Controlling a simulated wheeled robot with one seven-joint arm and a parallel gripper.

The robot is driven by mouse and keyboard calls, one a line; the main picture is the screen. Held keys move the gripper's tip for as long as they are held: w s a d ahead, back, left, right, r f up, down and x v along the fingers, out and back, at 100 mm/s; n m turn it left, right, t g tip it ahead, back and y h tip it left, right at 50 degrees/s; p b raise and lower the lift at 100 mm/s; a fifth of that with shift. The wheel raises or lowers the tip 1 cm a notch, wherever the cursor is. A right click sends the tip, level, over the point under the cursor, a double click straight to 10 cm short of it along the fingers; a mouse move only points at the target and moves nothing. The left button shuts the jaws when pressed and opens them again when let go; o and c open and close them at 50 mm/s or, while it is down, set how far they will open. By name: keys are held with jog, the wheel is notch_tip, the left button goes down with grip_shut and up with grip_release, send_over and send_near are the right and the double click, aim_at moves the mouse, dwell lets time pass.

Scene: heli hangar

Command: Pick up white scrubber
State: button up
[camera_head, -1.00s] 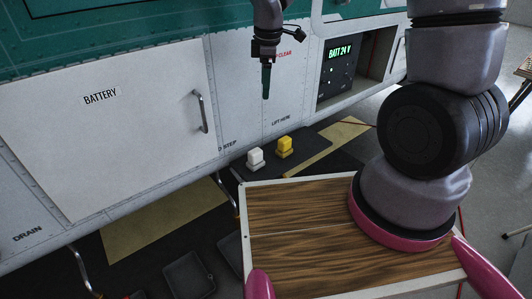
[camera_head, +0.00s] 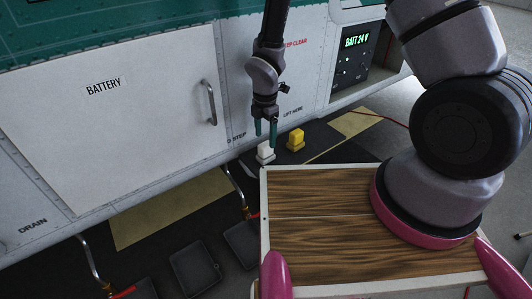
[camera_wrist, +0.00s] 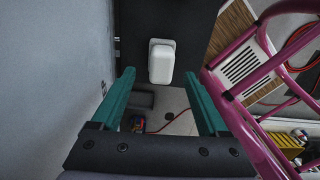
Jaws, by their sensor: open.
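The white scrubber (camera_head: 265,151) stands on a dark surface beside the white-edged wooden board, below the white panel wall. It also shows in the wrist view (camera_wrist: 161,62), at the upper middle, ahead of and roughly between the fingers. My gripper (camera_head: 266,134) points down with its two green fingers just above the scrubber in the head view. In the wrist view the fingers (camera_wrist: 159,100) are spread wide, with nothing between their tips. The gripper looks apart from the scrubber, and its lower part is partly hidden by the board's edge.
A yellow scrubber (camera_head: 296,139) stands just right of the white one. The helicopter's side panel with a battery door (camera_head: 110,110) and handle rises close behind. The wooden board (camera_head: 330,220) is near in front. Dark trays (camera_head: 195,268) lie on the floor at lower left.

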aim_at(266, 144)
notch_tip(266, 144, down, 5)
jog(key=shift+s+r, duration=0.1)
grip_shut()
dwell(0.3)
notch_tip(266, 144, up, 10)
dwell(0.5)
